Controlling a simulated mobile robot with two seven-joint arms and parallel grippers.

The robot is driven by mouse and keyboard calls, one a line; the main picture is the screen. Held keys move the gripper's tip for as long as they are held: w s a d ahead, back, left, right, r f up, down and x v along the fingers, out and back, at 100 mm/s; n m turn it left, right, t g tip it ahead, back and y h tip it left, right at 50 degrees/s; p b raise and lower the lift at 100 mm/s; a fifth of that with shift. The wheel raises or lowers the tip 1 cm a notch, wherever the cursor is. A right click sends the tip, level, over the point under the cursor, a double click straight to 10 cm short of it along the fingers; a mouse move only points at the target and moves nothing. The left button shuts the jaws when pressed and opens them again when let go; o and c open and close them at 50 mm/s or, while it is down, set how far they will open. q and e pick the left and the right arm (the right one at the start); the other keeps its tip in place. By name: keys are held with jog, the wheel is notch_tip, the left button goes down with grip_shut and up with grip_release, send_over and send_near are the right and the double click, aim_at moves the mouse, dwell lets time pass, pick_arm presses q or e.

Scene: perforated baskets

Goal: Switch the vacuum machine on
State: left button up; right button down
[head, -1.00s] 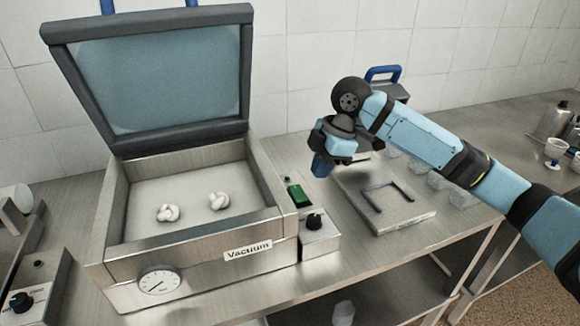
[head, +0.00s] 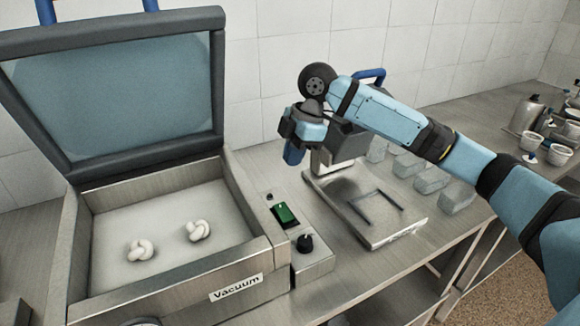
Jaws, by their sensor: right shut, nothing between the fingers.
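The vacuum machine (head: 262,294) stands at the left of the head view with its lid (head: 130,95) raised. Two white knotted pieces (head: 139,249) lie in its chamber. A narrow side panel on its right carries a green switch (head: 285,213) and, in front of that, a black knob (head: 305,242). I cannot tell the switch's position. My right gripper (head: 293,155) is shut and empty, pointing downward above and behind the switch, apart from it. My left gripper is not in view.
Right of the machine stands a metal device with a flat plate and dark bracket (head: 408,231). Several clear containers (head: 432,181) line up behind it. White cups (head: 532,141) and a metal pot (head: 524,114) stand at the far right. A tiled wall closes the back.

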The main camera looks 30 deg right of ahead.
aim_at(279, 206)
jog(key=x, duration=0.7)
jog(key=d+x, duration=0.1)
jog(key=x, duration=0.3)
jog(key=shift+w+a+f+b, duration=0.1)
jog(key=shift+f+b, duration=0.1)
jog(key=shift+b, duration=0.2)
jog(key=shift+w+f, duration=0.1)
jog(key=shift+f, duration=0.35)
